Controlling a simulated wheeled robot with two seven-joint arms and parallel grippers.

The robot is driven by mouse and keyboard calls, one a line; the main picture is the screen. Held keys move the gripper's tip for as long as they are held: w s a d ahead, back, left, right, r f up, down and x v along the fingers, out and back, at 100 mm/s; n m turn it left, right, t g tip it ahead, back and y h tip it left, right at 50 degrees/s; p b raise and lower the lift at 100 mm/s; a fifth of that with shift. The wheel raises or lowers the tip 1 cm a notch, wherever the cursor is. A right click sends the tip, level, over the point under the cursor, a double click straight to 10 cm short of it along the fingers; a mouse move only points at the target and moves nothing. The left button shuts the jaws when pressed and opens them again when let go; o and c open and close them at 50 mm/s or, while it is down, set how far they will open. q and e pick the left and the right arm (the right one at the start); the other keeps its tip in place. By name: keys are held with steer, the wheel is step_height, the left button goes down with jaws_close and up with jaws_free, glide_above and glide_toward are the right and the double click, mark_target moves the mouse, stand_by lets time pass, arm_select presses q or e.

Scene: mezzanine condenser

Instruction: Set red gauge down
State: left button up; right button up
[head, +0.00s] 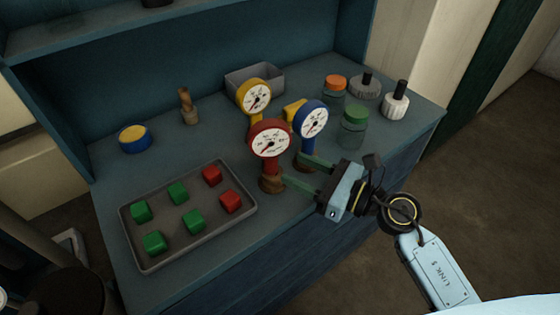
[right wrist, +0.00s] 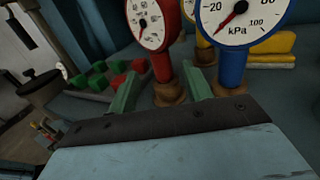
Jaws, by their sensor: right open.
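The red gauge (head: 270,141) stands upright on the blue-grey counter (head: 108,176), on a brown, brass-like base. It also shows in the right wrist view (right wrist: 160,66). My right gripper (head: 293,169) is open. In the right wrist view its green fingers (right wrist: 160,93) lie to either side of the gauge's lower stem and base, with gaps visible. The blue gauge (head: 312,118) stands just right of the red one, close to one finger. The yellow gauge (head: 254,97) stands behind. My left gripper is not in view.
A grey tray (head: 149,264) with green and red cubes lies left of the red gauge. Jars (head: 352,128), a grey weight (head: 365,88) and a white knobbed piece (head: 396,102) stand right. A grey bin (head: 277,75) is behind.

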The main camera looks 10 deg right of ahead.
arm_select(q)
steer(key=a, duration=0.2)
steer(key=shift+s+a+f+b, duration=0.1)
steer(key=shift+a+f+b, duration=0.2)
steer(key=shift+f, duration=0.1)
arm_select(e)
steer(key=v, duration=0.5)
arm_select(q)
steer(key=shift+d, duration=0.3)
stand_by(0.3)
